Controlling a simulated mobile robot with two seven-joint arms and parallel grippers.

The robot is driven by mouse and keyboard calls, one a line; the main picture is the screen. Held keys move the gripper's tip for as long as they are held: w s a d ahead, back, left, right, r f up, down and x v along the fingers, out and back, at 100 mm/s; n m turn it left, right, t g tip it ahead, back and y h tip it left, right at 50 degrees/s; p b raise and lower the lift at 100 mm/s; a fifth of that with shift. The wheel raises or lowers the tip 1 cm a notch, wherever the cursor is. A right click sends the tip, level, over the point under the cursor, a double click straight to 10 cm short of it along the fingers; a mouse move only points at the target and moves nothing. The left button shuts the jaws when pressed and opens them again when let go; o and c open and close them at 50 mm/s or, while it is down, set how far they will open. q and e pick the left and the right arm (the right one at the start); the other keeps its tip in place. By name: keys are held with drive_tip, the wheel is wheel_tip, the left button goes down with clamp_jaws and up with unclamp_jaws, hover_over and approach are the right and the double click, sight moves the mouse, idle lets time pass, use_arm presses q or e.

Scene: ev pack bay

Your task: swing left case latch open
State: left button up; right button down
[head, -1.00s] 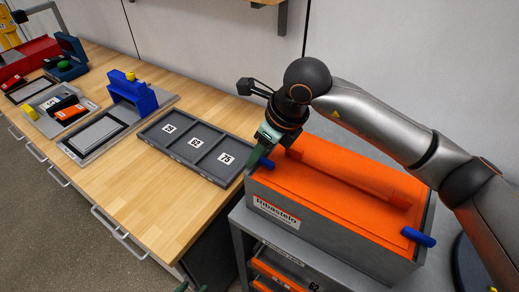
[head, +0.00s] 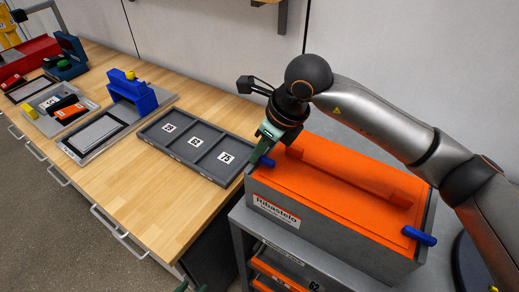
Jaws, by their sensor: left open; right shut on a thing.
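The grey case (head: 330,238) with an orange lid (head: 320,185) stands on a grey cart at the right. Its left case latch (head: 267,161) is a blue lever at the lid's left end. A second blue latch (head: 419,236) sits at the right end. My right gripper (head: 258,158), with green fingers, comes down at the left latch and is shut on it; the fingers hide part of it. Only the green fingertips of my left gripper (head: 192,288) show at the bottom edge, open, low in front of the bench and away from the case.
A wooden bench (head: 120,185) runs along the left. On it are a grey three-compartment tray (head: 182,158) close to the case, a blue fixture (head: 132,92) and other trays. Orange bins sit in the cart below the case. The front of the bench is clear.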

drive_tip(key=n+b, duration=0.1)
drive_tip(key=n+g+b, duration=0.1)
drive_tip(key=n+b, duration=0.1)
drive_tip(key=shift+w+f+y, duration=0.15)
drive_tip(key=shift+w+y, duration=0.05)
drive_tip(key=shift+y, duration=0.1)
drive_tip(key=n, duration=0.2)
drive_tip(key=n+g+b, duration=0.1)
drive_tip(key=n, duration=0.1)
drive_tip(key=shift+w+g, duration=0.15)
drive_tip(key=shift+g, duration=0.15)
drive_tip(key=n, duration=0.1)
drive_tip(key=n+g, duration=0.1)
drive_tip(key=n, duration=0.2)
drive_tip(key=shift+w+r+g+b, duration=0.15)
drive_tip(key=shift+r+g+b, duration=0.15)
drive_tip(key=shift+g, duration=0.1)
drive_tip(key=n+g+h, duration=0.1)
drive_tip(key=n, duration=0.2)
drive_tip(key=shift+w+a+n+p, duration=0.1)
drive_tip(key=shift+n+p, duration=0.25)
drive_tip(key=shift+n, duration=0.05)
drive_tip(key=shift+n+g+h+p, duration=0.35)
drive_tip(key=shift+n+h, duration=0.15)
drive_tip(key=shift+n, duration=0.9)
drive_tip(key=shift+f, duration=0.1)
drive_tip(key=c, duration=0.9)
unclamp_jaws()
drive_tip(key=shift+o, duration=0.2)
